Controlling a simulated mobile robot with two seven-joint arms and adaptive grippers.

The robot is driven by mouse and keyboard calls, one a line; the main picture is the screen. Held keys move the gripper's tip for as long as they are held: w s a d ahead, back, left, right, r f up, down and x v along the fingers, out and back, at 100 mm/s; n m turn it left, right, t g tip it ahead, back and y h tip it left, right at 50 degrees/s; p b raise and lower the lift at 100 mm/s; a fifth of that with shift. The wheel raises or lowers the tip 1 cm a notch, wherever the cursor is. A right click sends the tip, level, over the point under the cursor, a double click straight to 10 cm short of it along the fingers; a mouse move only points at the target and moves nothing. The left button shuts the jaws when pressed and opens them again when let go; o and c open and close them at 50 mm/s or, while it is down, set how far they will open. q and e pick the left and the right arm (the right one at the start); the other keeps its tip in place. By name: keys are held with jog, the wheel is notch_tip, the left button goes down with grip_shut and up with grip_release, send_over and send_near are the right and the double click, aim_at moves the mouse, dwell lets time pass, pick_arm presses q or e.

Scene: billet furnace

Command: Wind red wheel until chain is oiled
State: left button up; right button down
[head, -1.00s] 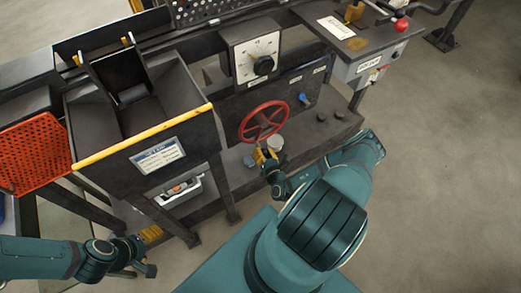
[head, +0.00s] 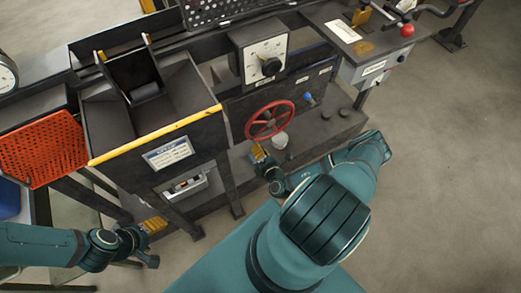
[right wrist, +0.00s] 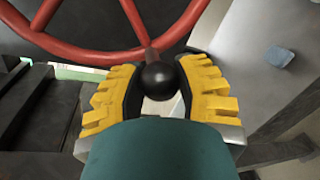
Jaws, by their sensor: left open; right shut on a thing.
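The red wheel (head: 270,119) is a spoked handwheel on the front of the dark machine, below a white dial (head: 263,56). In the right wrist view, its red rim (right wrist: 62,45) crosses the top and carries a black ball knob (right wrist: 159,80). My right gripper (head: 258,152) is at the wheel's lower left edge. Its yellow-padded fingers (right wrist: 157,95) are shut around the knob. My left gripper (head: 153,226) is open and empty, low at the left below the hopper. I cannot make out a chain or oil.
A dark hopper (head: 110,122) with a yellow front edge stands left of the wheel. A red perforated panel (head: 45,150) is farther left. A control box with a red knob (head: 407,30) is at the upper right. The floor at right is clear.

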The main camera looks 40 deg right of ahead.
jog(key=shift+a+f, duration=0.1)
jog(key=shift+a, duration=0.2)
jog(key=c, duration=0.6)
grip_release()
jog(key=shift+d, duration=0.1)
jog(key=v, duration=1.2)
